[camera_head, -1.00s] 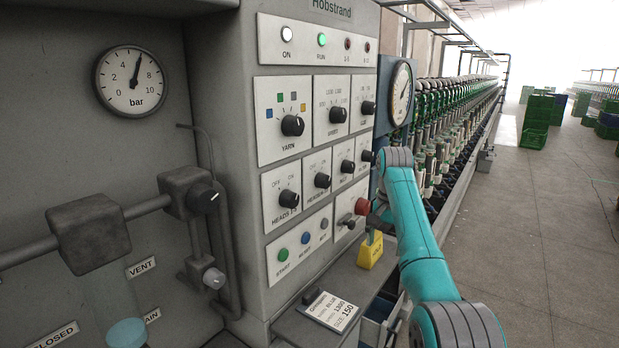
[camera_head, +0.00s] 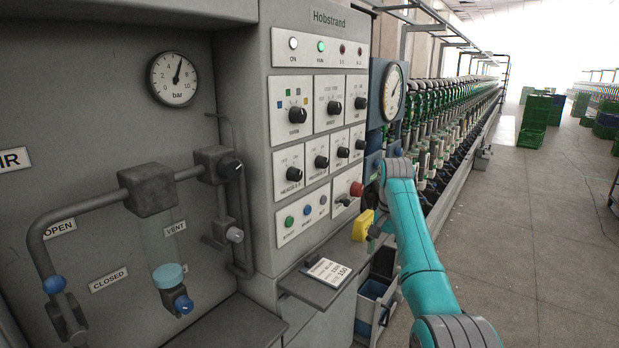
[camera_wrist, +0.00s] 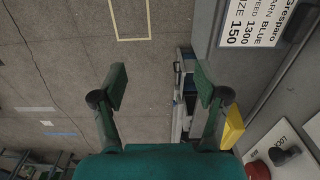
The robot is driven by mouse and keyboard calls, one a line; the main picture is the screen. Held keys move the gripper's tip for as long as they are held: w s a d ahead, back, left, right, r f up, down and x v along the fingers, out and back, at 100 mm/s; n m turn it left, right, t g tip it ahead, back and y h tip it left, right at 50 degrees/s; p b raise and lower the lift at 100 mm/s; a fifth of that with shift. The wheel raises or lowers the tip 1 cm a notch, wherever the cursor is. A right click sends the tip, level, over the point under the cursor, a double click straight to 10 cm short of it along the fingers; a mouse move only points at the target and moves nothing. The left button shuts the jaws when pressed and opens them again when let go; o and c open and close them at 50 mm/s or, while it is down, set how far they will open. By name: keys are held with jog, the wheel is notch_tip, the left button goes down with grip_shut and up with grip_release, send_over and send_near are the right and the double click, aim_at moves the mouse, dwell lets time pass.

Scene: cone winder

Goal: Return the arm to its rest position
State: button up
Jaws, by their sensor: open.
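My teal arm (camera_head: 413,225) reaches up from the lower right in the head view, in front of the spindle row and beside the control panel. In the wrist view my gripper (camera_wrist: 160,86) is open, its two fingers wide apart with nothing between them. It points down towards the floor (camera_wrist: 75,60). The head view does not show the fingertips clearly. A yellow tag or block (camera_head: 362,225) hangs by the panel's lower right edge, and it also shows beside the right finger in the wrist view (camera_wrist: 233,128).
The control panel (camera_head: 320,125) with knobs and a red button (camera_head: 356,189) stands left of my arm. A shelf with a printed card (camera_head: 328,271) juts out below.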

jog(key=s+f+n+t, duration=0.15)
jog(key=s+f, duration=0.25)
jog(key=f, duration=1.1)
jog(key=s+f+t, duration=0.2)
jog(key=s+f, duration=0.1)
jog(key=f, duration=1.3)
jog(key=s+a+f+n+t, duration=0.1)
jog(key=s+f+t, duration=0.1)
jog(key=s+f, duration=0.6)
jog(key=s+f+n+t, duration=0.1)
jog(key=s+f+t, duration=0.1)
jog(key=s+f, duration=0.65)
jog(key=s+r+n+t, duration=0.15)
jog(key=s+r, duration=0.25)
jog(key=s, duration=1)
jog(key=s+r+t, duration=0.2)
jog(key=s+r, duration=0.1)
jog(key=s, duration=1.1)
jog(key=s+r+n+t, duration=0.1)
jog(key=s+r, duration=0.7)
jog(key=r, duration=0.4)
jog(key=s+r+n+t, duration=0.1)
jog(key=s+r+t, duration=0.1)
jog(key=s+r, duration=0.7)
notch_tip(320, 180, up, 3)
jog(key=shift+s+a+f+t, duration=0.1)
jog(key=shift+s+a+t, duration=0.1)
jog(key=shift+a+t, duration=0.15)
